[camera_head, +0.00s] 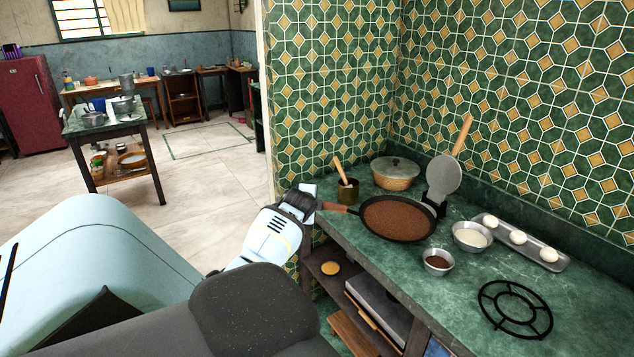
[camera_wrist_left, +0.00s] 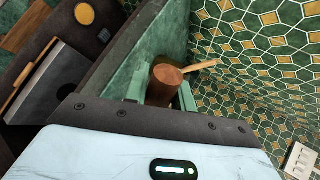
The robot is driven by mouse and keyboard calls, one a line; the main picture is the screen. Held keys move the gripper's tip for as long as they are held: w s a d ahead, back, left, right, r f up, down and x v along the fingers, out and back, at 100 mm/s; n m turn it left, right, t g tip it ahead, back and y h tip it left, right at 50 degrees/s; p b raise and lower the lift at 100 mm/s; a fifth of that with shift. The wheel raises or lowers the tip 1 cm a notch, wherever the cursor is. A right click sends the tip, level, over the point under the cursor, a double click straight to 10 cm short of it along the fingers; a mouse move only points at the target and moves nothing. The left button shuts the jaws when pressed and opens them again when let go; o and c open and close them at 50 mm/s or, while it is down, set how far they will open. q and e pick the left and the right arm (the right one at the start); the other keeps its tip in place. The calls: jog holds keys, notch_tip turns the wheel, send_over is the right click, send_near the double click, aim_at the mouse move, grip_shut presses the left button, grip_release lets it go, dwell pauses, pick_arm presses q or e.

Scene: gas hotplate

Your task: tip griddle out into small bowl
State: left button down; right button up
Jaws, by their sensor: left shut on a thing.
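The black griddle (camera_head: 398,218) holds a flat layer of brown contents and looks about level at the left end of the green counter. I cannot tell whether it rests on something or is lifted. My left gripper (camera_head: 312,203) is shut on its brown handle (camera_head: 338,208). In the left wrist view, the handle's end (camera_wrist_left: 166,82) sits between the green fingers (camera_wrist_left: 160,92); the pan is hidden there. A small metal bowl (camera_head: 438,270) with dark brown contents stands right of the griddle, near the counter's front edge. My right gripper is not in view.
A second metal bowl (camera_head: 471,245) with pale contents stands behind the small bowl. A tray (camera_head: 550,258) of white rounds, a lidded pot (camera_head: 395,181), a utensil pot (camera_head: 347,192) and a round grey tool (camera_head: 441,179) stand around. A bare burner ring (camera_head: 515,337) is at right.

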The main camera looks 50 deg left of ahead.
pick_arm(q)
jog(key=shift+w+a+r, duration=0.1)
jog(key=shift+a+r, duration=0.05)
jog(key=shift+a, duration=0.05)
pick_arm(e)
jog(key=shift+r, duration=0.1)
pick_arm(q)
jog(key=shift+r, duration=2)
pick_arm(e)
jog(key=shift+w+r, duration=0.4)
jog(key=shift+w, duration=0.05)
